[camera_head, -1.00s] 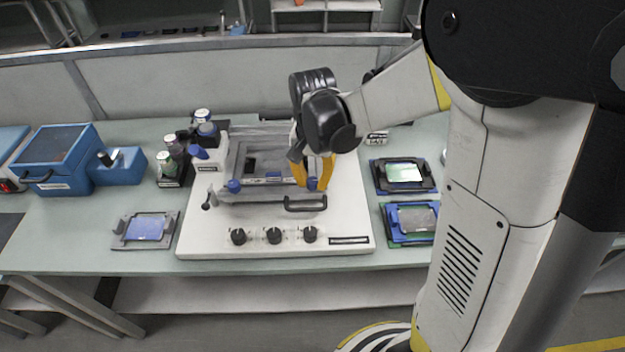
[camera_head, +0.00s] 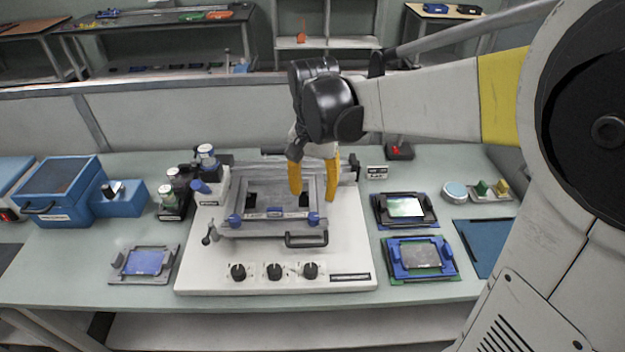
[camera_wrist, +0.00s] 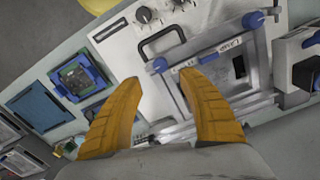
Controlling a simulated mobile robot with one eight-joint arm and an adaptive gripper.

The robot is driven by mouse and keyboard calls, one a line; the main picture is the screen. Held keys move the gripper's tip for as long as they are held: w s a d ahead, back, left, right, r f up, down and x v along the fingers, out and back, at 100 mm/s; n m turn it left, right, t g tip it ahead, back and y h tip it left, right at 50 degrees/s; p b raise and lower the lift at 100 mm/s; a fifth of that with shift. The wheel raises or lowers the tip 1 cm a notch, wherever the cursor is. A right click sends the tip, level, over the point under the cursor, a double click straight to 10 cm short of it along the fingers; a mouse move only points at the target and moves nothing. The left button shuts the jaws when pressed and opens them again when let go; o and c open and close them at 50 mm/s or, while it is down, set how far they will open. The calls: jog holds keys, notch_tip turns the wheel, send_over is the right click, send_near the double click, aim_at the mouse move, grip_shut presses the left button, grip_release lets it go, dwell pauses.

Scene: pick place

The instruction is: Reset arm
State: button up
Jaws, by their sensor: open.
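My gripper (camera_head: 314,178) has yellow fingers that are spread apart with nothing between them. In the head view it hangs over the right side of the grey frame (camera_head: 232,228) on the white machine (camera_head: 352,250). In the wrist view the two fingers of my gripper (camera_wrist: 160,88) point toward the frame's bar and the black handle (camera_wrist: 160,35). The fingers look apart from the machine, but the exact height is hard to tell. My arm reaches in from the right.
A blue box (camera_head: 62,190) and several bottles (camera_head: 168,196) stand left of the machine. A grey fixture with a blue plate (camera_head: 146,262) lies at the front left. Two framed boards (camera_head: 404,207) (camera_head: 420,256), a blue mat (camera_head: 484,247) and small round containers (camera_head: 455,192) lie on the right.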

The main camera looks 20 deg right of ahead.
jog(key=shift+r, duration=1.4)
jog(key=s+n+t, duration=0.6)
jog(key=s+t, duration=0.1)
jog(key=s, duration=0.5)
jog(key=shift+s+r+n, duration=0.25)
jog(key=shift+n, duration=0.15)
